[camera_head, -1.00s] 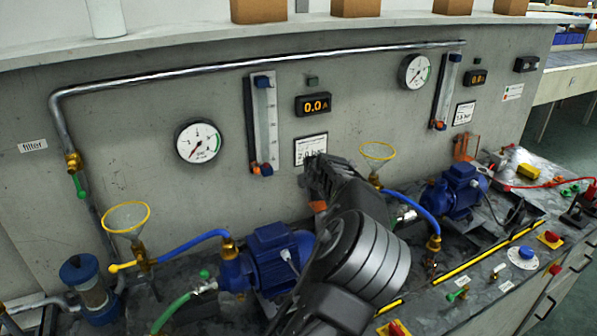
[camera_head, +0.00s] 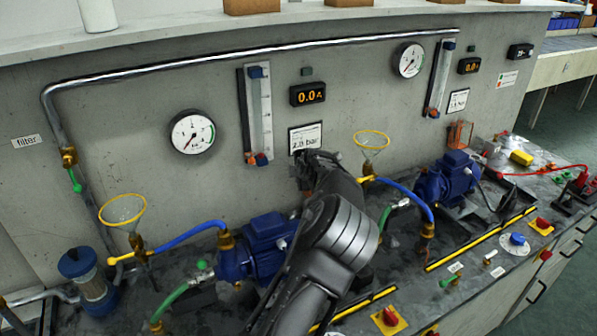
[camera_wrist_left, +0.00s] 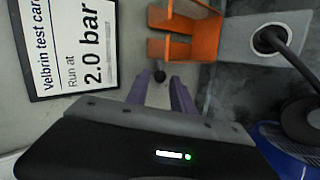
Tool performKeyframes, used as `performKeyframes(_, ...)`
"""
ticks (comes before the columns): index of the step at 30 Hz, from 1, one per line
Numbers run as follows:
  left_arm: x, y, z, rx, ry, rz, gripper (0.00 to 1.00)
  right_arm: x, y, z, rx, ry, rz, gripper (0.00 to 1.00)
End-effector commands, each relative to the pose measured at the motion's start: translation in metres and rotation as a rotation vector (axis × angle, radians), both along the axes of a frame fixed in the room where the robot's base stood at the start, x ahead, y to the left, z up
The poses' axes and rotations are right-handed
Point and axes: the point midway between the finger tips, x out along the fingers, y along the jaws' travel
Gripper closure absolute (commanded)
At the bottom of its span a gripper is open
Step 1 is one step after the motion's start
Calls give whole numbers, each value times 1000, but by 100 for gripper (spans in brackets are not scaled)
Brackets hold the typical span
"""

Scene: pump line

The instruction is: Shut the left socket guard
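The left socket guard (camera_wrist_left: 185,35) is an orange flap with bracket-like sides in the left wrist view, standing out beside a grey socket box (camera_wrist_left: 238,38). A black plug with a cable (camera_wrist_left: 272,40) sits at that box. My left gripper (camera_wrist_left: 160,82) has two purple fingers with a gap between them. In the head view my left gripper (camera_head: 312,168) is in front of the wall below the 2.0 bar card (camera_head: 305,138) and hides this guard. My right gripper is not in view.
A blue pump (camera_head: 265,245) stands close to my left arm, with a blue hose (camera_head: 185,238) beside it. A yellow-rimmed funnel (camera_head: 370,140) stands right of the gripper. Another orange guard (camera_head: 460,133) is farther right. The wall left of the gripper holds a gauge (camera_head: 192,132).

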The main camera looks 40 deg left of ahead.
Motion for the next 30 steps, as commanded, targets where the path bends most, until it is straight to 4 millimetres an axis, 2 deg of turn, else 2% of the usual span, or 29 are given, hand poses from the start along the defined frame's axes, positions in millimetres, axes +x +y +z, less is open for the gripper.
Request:
performKeyframes(11, 5, 5, -7, -1, -1, 0, 72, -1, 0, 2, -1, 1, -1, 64)
performKeyframes(22, 5, 5, -7, -2, 0, 0, 100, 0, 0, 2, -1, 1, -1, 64)
performKeyframes(30, 5, 6, -7, -1, 0, 1, 100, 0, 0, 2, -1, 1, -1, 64)
